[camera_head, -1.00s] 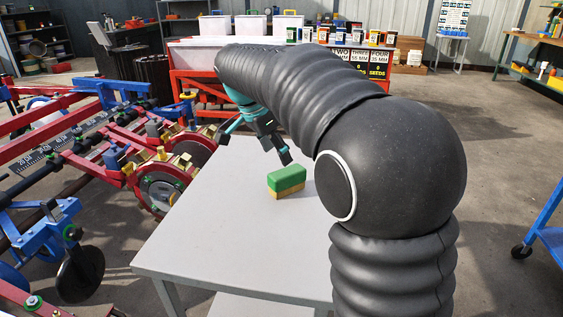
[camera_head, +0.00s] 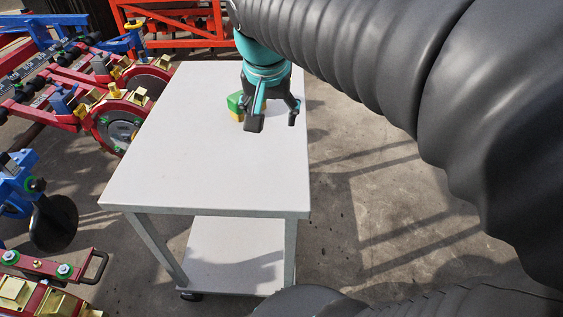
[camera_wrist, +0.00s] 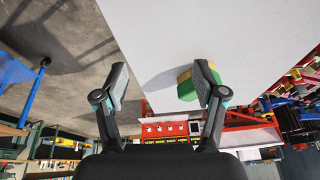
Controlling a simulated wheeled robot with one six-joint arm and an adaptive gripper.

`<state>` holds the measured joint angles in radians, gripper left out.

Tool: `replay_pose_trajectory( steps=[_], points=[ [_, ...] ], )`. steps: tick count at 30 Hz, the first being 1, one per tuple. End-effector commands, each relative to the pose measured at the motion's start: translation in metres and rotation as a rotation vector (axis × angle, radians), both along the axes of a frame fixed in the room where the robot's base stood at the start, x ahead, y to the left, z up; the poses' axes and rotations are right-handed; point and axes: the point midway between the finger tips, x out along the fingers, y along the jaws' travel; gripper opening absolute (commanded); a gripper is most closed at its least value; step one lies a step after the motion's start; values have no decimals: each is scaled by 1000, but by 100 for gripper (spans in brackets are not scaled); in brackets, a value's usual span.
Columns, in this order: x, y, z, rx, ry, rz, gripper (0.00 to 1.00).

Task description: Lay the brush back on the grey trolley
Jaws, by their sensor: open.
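The brush (camera_head: 235,103), a block with a green top and a yellow-tan lower part, rests on the top of the grey trolley (camera_head: 215,165), towards its far end. My gripper (camera_head: 273,122) is open and empty above the trolley top. It hangs just in front and to the right of the brush in the head view and hides part of it.
Red and blue farm machinery (camera_head: 115,110) stands close along the trolley's left side. A red rack (camera_head: 170,25) is behind it. The trolley has a lower shelf (camera_head: 235,255). Concrete floor (camera_head: 365,205) lies open to the right. The near trolley top is bare.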

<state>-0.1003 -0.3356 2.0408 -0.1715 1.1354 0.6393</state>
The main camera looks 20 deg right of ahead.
Motion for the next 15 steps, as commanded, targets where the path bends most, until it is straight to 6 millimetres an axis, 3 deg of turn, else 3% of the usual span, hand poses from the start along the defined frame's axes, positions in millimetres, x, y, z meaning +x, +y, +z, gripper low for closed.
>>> replay_pose_trajectory(
  steps=[3, 9, 15],
  points=[
    [-36, -3, -15, -4, -30, 122, 70],
    [-85, -3, -47, -32, -86, 322, 70],
    [-113, -2, -71, -62, -129, 445, 70]
  ],
)
